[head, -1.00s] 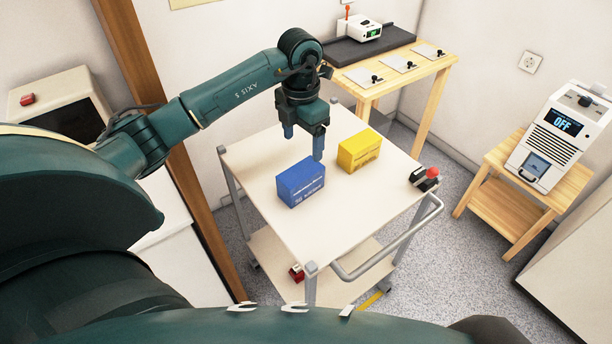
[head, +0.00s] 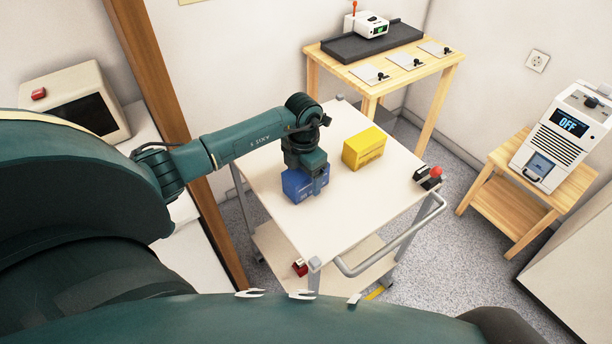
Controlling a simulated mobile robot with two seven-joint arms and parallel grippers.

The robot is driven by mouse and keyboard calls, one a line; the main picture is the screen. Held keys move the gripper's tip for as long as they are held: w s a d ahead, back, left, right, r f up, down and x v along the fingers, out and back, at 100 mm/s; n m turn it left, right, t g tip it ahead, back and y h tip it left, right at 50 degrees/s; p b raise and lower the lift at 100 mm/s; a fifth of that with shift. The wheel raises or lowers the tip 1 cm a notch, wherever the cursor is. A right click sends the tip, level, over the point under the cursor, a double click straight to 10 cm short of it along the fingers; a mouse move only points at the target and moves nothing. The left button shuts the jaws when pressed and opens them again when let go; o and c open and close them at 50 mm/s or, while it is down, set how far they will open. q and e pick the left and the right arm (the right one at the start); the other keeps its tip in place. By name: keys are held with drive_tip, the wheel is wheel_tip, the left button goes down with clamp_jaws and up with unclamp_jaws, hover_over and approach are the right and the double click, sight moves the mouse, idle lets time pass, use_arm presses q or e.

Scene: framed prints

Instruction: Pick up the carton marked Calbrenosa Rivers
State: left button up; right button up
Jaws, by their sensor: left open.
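A blue carton (head: 294,190) stands on the top of a cart (head: 330,225). A yellow carton (head: 364,149) stands behind it to the right. The print on both is too small to read, so I cannot tell which is marked Calbrenosa Rivers. My left gripper (head: 307,182) points down at the blue carton, open. One finger shows in front of the carton's right part; the other is hidden. The gripper covers part of the carton's top, and I cannot tell whether it touches. My right gripper is not in view.
A small dark device with a red knob (head: 428,176) sits at the cart's right edge. A wooden table (head: 440,72) with a dark tray and plates stands behind. A machine reading OFF (head: 560,135) stands on a wooden stand at right. The cart's front top is clear.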

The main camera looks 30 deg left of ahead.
use_arm(q)
drive_tip(key=shift+c, duration=0.2)
drive_tip(key=c, duration=1.2)
